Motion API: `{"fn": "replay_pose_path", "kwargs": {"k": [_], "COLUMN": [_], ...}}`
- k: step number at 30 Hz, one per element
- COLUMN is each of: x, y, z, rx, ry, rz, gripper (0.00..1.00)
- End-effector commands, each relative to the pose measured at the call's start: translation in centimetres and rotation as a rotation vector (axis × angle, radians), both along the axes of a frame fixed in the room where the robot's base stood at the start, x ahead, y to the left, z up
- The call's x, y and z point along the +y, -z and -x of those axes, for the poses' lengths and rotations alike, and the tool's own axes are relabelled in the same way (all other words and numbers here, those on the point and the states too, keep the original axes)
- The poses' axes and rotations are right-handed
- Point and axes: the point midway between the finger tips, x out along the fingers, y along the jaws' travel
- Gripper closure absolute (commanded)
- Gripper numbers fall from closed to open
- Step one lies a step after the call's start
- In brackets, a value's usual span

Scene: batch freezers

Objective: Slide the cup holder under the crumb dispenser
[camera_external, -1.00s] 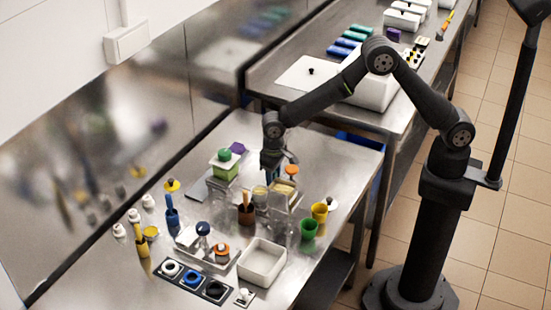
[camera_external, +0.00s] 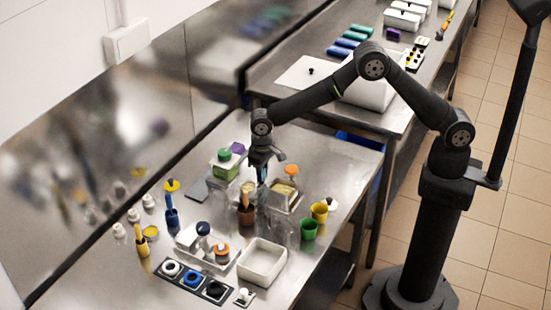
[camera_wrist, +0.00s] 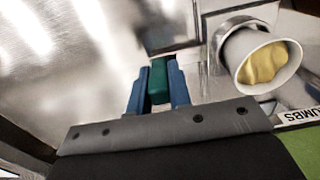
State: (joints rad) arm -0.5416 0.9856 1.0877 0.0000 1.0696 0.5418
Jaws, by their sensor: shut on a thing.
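My gripper (camera_external: 262,178) is low over the near table, its fingers pointing down. In the wrist view my gripper (camera_wrist: 157,85) has its two blue fingers shut on a dark green handle (camera_wrist: 159,88), which appears to belong to the cup holder. To its right, a metal ring (camera_wrist: 222,27) surrounds a pale cup (camera_wrist: 238,42) with golden contents. A green surface with a label ending in "UMBS" (camera_wrist: 300,115) shows at the right edge, apparently the crumb dispenser. A green unit with a white top (camera_external: 224,170) stands left of my gripper in the external view. The holder is largely hidden there.
A brown pot with a utensil (camera_external: 246,214) stands just in front of my gripper. A clear container with yellow contents (camera_external: 285,196) is close on the right. Green (camera_external: 308,230) and yellow (camera_external: 320,211) cups and a white tray (camera_external: 262,262) are nearer the front.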

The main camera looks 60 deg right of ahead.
Motion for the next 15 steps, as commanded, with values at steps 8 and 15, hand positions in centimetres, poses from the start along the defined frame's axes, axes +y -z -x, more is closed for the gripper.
{"fn": "replay_pose_path", "kwargs": {"k": [8,15], "x": [0.1,0.1], "y": [0.0,-0.1], "z": [-5.2,-7.4], "rx": [-0.004,-0.004], "ry": [0.001,-0.001], "rz": [-0.002,-0.002], "gripper": [1.0,1.0]}}
